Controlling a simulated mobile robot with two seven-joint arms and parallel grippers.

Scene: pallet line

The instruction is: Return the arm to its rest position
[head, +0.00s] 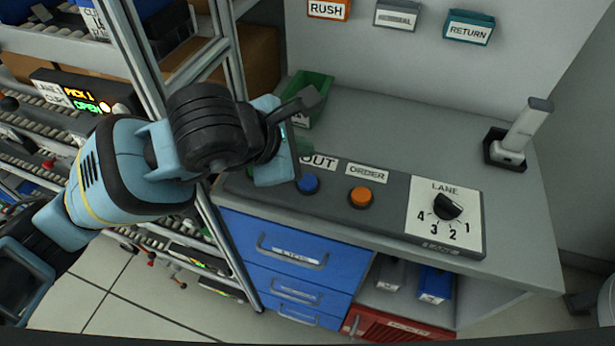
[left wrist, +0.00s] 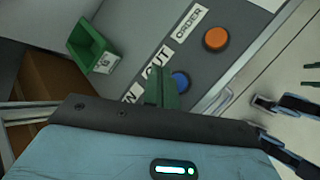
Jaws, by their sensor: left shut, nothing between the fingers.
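My left arm comes in from the left of the head view. Its light-blue gripper (head: 303,147) is over the left end of the control panel, close to the OUT label. In the left wrist view its green fingers (left wrist: 165,92) are together and empty, in front of the panel's blue button (left wrist: 180,82). I cannot tell how high they are above the panel. The blue button (head: 308,183) and an orange button (head: 361,197) are both uncovered in the head view.
The control panel (head: 390,223) has a black LANE dial (head: 447,206). A green bin (head: 312,92) stands behind the gripper on the grey counter (head: 400,130). A white handheld device (head: 520,135) stands in a dark holder at right. A metal rack post (head: 225,40) rises close behind my arm.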

